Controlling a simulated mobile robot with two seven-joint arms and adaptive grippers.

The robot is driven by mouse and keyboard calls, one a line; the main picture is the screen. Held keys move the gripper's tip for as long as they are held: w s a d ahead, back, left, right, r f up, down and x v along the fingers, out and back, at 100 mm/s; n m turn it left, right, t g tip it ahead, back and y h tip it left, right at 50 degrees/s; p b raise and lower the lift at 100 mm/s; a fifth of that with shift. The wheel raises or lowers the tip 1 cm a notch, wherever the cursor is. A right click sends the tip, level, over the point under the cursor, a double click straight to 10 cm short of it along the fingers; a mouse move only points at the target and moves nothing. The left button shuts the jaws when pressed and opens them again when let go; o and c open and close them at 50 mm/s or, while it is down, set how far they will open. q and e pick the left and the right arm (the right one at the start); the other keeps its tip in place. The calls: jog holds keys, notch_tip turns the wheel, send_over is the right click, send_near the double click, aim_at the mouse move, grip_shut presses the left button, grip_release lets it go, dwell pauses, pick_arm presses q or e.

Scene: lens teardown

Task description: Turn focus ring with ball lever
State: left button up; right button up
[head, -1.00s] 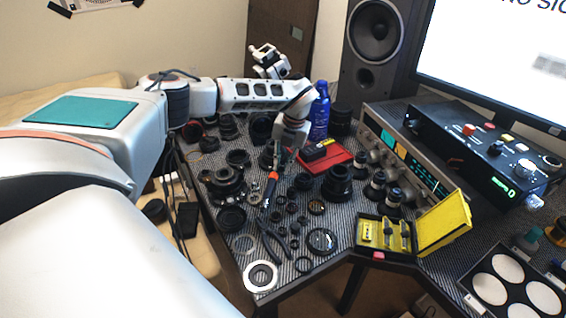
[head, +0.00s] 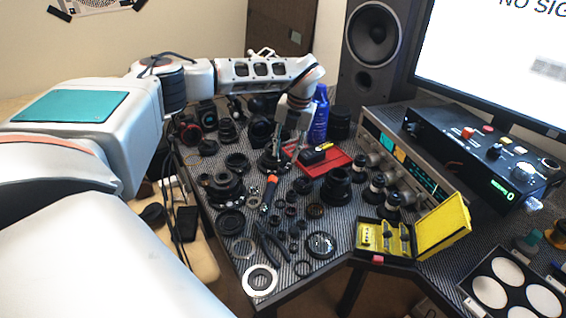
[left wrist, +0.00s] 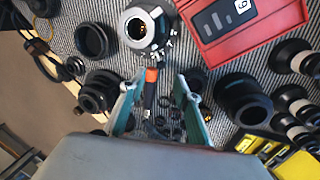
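My left gripper (head: 291,146) points down over the cluttered bench. In the left wrist view its two fingers (left wrist: 160,82) are spread apart, with nothing held between them. A lens with a pale grey ring and dark centre (left wrist: 145,27) lies beyond the fingertips; it also shows partly beneath my gripper in the head view (head: 268,162). Small round pieces show at its near edge; I cannot tell which is the ball lever. An orange-collared tool (left wrist: 151,76) lies between the fingers' lines of sight, and it shows in the head view (head: 271,181). My right gripper is out of view.
A red tray (head: 340,158) lies right of my gripper. Several black lens parts surround it, including a tall lens barrel (head: 337,187). A blue bottle (head: 319,120) stands behind. Black pliers (head: 272,243) and a yellow case (head: 443,225) lie nearer the front.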

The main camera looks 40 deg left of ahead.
pick_arm(q)
jog(key=r, duration=0.4)
jog(key=shift+w+d+r, duration=0.2)
jog(key=shift+d+r, duration=0.2)
